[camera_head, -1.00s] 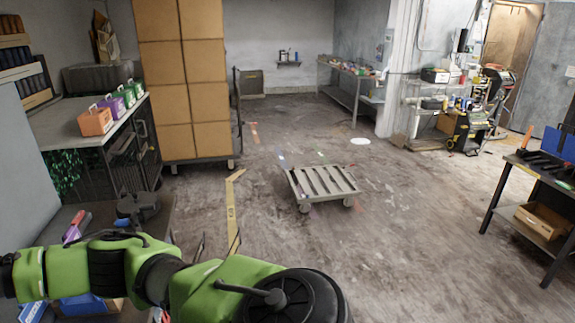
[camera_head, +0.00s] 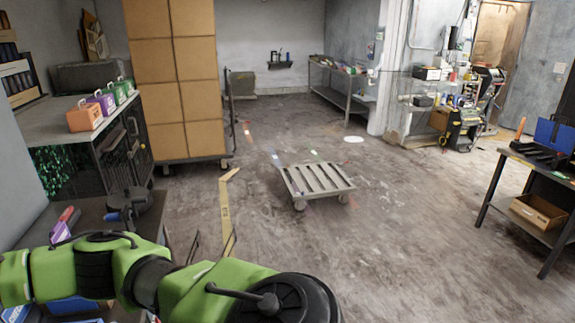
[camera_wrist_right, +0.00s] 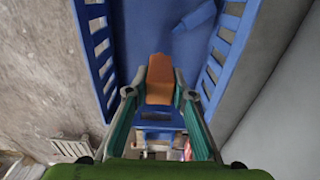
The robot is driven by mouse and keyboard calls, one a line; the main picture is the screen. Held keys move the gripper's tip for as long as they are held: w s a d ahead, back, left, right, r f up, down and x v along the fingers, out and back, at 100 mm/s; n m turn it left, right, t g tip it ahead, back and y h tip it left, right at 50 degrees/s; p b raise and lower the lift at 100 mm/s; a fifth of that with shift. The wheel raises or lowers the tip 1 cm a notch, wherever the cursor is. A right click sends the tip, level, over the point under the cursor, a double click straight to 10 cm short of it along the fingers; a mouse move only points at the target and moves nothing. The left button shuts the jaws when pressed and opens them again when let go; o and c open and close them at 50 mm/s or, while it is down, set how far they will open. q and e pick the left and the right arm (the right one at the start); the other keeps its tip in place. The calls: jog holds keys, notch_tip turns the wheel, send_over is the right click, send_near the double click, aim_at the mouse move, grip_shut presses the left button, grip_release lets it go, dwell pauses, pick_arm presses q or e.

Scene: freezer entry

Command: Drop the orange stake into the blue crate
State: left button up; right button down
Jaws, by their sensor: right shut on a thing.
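In the right wrist view my right gripper (camera_wrist_right: 160,93) is shut on the orange stake (camera_wrist_right: 160,72), which stands out between its two fingertips. The slatted blue crate (camera_wrist_right: 92,40) lies beyond the fingers, with walls at left and right and a flat blue floor between. The stake shows against the crate's floor; I cannot tell how high above it. In the head view a green arm of mine crosses the lower left, but its gripper is out of frame.
A blue piece (camera_wrist_right: 197,17) lies inside the crate. In the head view a low slatted cart (camera_head: 316,180) stands on open floor. Stacked cardboard boxes (camera_head: 180,80) are behind it at left. A dark table (camera_head: 540,165) stands at right with a cardboard box (camera_head: 538,212) on its lower shelf.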

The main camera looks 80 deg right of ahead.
jog(key=shift+s+r, duration=0.1)
jog(key=c, duration=1.8)
grip_release()
jog(key=shift+c, duration=0.2)
jog(key=shift+o, duration=0.8)
pick_arm(q)
jog(key=shift+s+a, duration=0.1)
jog(key=shift+s, duration=0.75)
pick_arm(e)
jog(key=shift+r, duration=0.1)
pick_arm(q)
jog(key=shift+w, duration=0.2)
pick_arm(e)
notch_tip(320, 180, up, 12)
jog(key=shift+a, duration=0.25)
